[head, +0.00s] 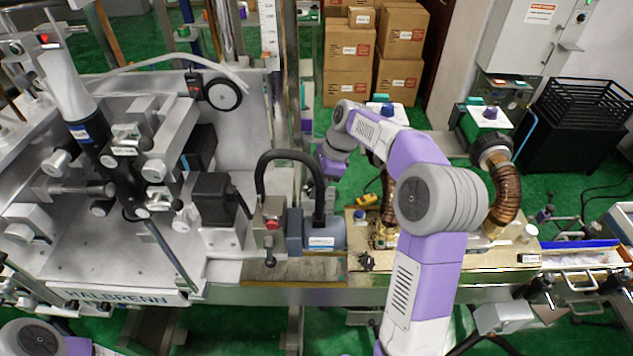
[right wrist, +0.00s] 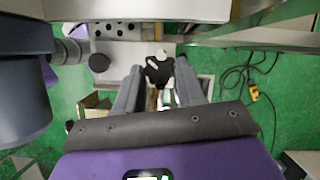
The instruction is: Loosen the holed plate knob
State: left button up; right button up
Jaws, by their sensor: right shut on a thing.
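In the right wrist view, a black lobed knob (right wrist: 156,69) sits just below a pale metal plate with several dark holes (right wrist: 122,30). My right gripper (right wrist: 160,77) has its two grey fingers on either side of the knob and is shut on it. In the head view my right arm reaches far over the machine line, and its purple wrist end (head: 332,162) is behind the grey motor. The knob and the holed plate cannot be made out there. My left gripper is out of view; only part of my left arm shows at the lower left.
A grey motor (head: 318,237) and a looped black hose (head: 290,156) stand close to the right wrist. A yellow device (right wrist: 253,94) with cables lies on the green floor. Cardboard boxes (head: 348,72) stand behind.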

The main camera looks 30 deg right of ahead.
jog(key=o, duration=1)
jog(key=shift+o, duration=0.2)
jog(key=p+v, duration=0.1)
jog(key=v, duration=0.6)
jog(key=shift+r, duration=0.3)
jog(key=shift+d, duration=0.1)
